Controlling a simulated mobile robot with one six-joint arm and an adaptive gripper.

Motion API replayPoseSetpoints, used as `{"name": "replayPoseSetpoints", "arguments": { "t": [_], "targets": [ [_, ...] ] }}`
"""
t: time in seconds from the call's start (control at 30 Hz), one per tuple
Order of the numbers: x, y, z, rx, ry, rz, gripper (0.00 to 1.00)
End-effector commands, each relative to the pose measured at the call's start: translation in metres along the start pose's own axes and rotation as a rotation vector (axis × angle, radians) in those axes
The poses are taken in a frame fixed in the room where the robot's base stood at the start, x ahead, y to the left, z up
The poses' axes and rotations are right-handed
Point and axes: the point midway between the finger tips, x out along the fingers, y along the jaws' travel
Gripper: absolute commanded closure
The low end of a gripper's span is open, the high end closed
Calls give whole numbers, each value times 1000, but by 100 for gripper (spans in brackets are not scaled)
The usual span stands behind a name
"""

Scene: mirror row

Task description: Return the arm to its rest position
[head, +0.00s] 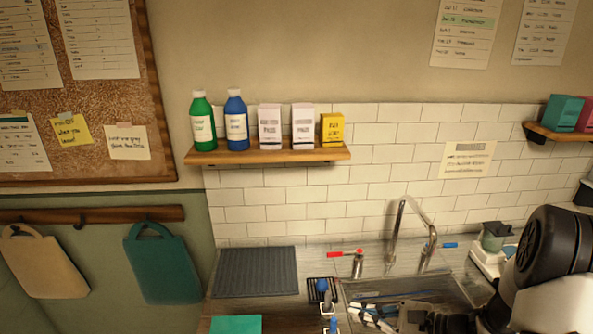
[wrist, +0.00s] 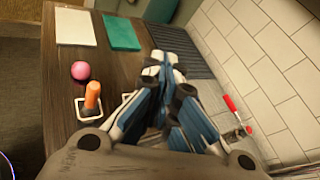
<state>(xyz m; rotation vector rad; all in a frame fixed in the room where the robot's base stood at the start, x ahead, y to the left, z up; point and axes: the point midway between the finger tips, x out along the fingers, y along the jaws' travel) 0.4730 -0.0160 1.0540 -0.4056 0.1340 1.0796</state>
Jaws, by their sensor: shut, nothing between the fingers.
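My gripper (wrist: 165,64) is shut in the wrist view, with its blue and light-grey fingers together and nothing between them. It points along the dark counter (wrist: 65,110), and what lies right under the fingers is hidden. In the head view my arm enters from the lower right, and the gripper (head: 364,312) reaches left over the front of the sink (head: 462,290). The gripper's body is partly cut off by the bottom edge there.
A grey ribbed mat (head: 256,272) lies left of the tap (head: 398,235). An orange item (wrist: 92,96) stands in a white holder, near a pink ball (wrist: 79,70). White and teal (wrist: 121,32) flat pieces lie beyond. A shelf (head: 265,156) holds bottles and boxes above.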

Motion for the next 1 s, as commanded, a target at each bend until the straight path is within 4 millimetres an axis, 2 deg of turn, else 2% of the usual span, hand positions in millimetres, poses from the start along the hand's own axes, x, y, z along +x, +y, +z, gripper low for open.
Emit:
{"name": "replayPoseSetpoints", "arguments": {
  "t": [0.03,0.2,0.4,0.5,0.7,0.83,1.0],
  "targets": [
    [2,8,22,-73,15,62,100],
    [0,55,84,-344,91,304,100],
    [-22,112,132,-693,215,563,100],
    [-40,135,146,-873,288,674,100],
    [-82,166,163,-1244,459,854,100],
    [-110,173,170,-1481,583,934,100],
    [-138,172,178,-1711,723,986,100]
  ]
}}
